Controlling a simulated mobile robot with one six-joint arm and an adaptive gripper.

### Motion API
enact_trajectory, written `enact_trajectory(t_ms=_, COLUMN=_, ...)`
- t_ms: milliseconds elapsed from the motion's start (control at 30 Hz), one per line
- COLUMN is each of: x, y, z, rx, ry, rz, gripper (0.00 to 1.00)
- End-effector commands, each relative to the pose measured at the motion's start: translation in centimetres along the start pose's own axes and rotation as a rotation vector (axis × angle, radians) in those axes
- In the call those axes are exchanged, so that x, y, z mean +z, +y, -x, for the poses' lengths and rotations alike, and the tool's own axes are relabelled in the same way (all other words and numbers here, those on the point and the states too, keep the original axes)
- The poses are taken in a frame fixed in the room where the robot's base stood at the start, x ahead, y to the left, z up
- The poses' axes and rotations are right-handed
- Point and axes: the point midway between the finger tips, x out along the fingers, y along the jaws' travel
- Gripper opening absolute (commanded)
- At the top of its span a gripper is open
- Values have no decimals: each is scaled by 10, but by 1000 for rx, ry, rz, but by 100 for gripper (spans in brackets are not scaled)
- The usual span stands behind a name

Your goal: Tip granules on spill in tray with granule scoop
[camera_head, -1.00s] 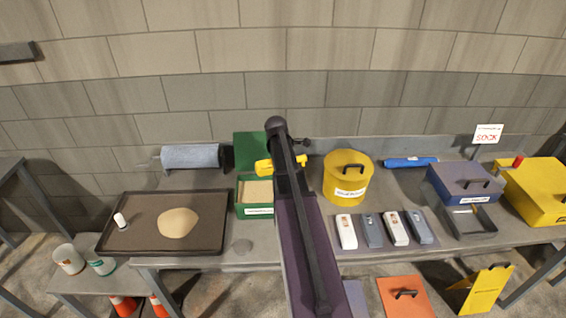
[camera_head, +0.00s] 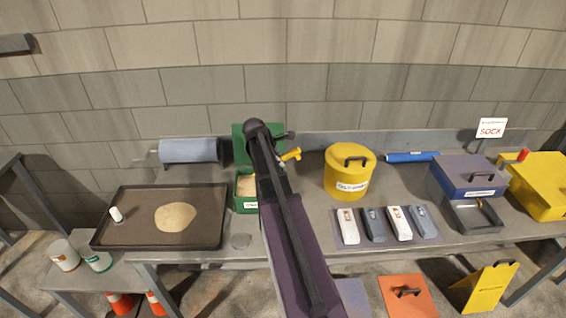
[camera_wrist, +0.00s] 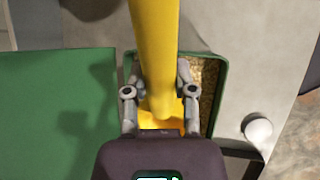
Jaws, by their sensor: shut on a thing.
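My gripper (camera_wrist: 160,92) is shut on the yellow handle of the granule scoop (camera_wrist: 154,50) in the wrist view. The scoop also shows in the head view (camera_head: 291,155), partly behind my arm. The scoop's lower part is mostly hidden by the gripper, so I cannot tell if it holds granules. The green granule bin (camera_head: 246,206) stands open; tan granules (camera_wrist: 203,75) show inside it in the wrist view. The gripper and scoop are over or in the bin. The dark tray (camera_head: 130,202) lies left of the bin, with a flat tan spill (camera_head: 175,217) in its middle.
A grey roll (camera_head: 190,150) lies behind the tray.

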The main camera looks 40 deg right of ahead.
Motion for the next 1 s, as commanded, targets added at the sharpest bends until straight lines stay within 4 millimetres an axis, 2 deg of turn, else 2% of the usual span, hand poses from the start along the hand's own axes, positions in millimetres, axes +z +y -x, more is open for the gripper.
enact_trajectory(t_ms=67, x=-8, y=0, z=-5, rx=0, ry=-39, rz=9, gripper=0)
enact_trajectory(t_ms=500, x=-22, y=-6, z=-34, rx=0, ry=-40, rz=8, gripper=0)
enact_trajectory(t_ms=1000, x=-25, y=-8, z=-39, rx=0, ry=-39, rz=8, gripper=0)
